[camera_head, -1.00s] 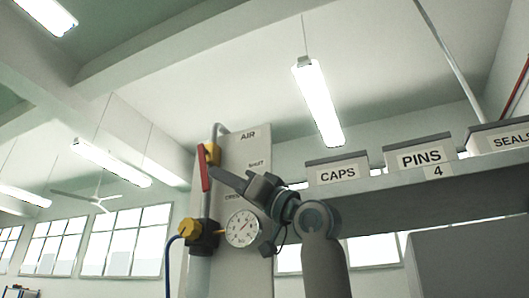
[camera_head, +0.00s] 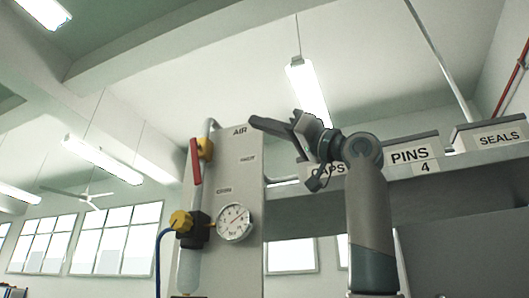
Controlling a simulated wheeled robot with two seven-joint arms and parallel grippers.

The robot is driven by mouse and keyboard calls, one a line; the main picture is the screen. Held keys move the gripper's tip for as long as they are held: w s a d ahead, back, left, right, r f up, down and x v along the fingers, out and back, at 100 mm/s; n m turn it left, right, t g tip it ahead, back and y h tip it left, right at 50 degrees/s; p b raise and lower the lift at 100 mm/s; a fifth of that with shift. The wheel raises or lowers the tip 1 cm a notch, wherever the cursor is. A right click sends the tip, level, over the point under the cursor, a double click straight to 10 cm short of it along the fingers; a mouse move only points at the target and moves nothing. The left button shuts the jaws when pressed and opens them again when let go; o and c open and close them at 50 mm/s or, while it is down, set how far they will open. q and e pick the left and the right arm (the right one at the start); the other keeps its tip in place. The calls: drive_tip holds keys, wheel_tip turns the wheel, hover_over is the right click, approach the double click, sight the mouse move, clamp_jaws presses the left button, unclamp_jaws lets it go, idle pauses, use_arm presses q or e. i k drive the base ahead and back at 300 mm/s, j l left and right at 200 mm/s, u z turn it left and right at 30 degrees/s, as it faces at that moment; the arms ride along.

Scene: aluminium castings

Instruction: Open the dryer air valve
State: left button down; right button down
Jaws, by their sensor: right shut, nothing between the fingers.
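The air valve has a yellow body (camera_head: 206,148) on the grey pipe at the left edge of a pale panel (camera_head: 247,205) marked AIR. Its red lever (camera_head: 195,162) hangs nearly vertical, roughly in line with the pipe. Two small labels on the panel are blurred; the lower one (camera_head: 223,190) seems to read OPEN. My right gripper (camera_head: 256,123) is shut and empty, its dark fingers pointing left near the panel's top right corner. It is apart from the lever, up and to its right. My left gripper is out of view.
Below the valve are a round gauge (camera_head: 234,222), a yellow knob (camera_head: 180,221) and a blue hose (camera_head: 158,262). At right, a shelf (camera_head: 450,178) holds bins marked PINS (camera_head: 411,155) and SEALS (camera_head: 492,138); my right arm partly covers the CAPS bin (camera_head: 331,170).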

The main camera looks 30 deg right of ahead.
sight(194, 144)
drive_tip(key=k+j, duration=0.7)
drive_tip(key=k, duration=0.2)
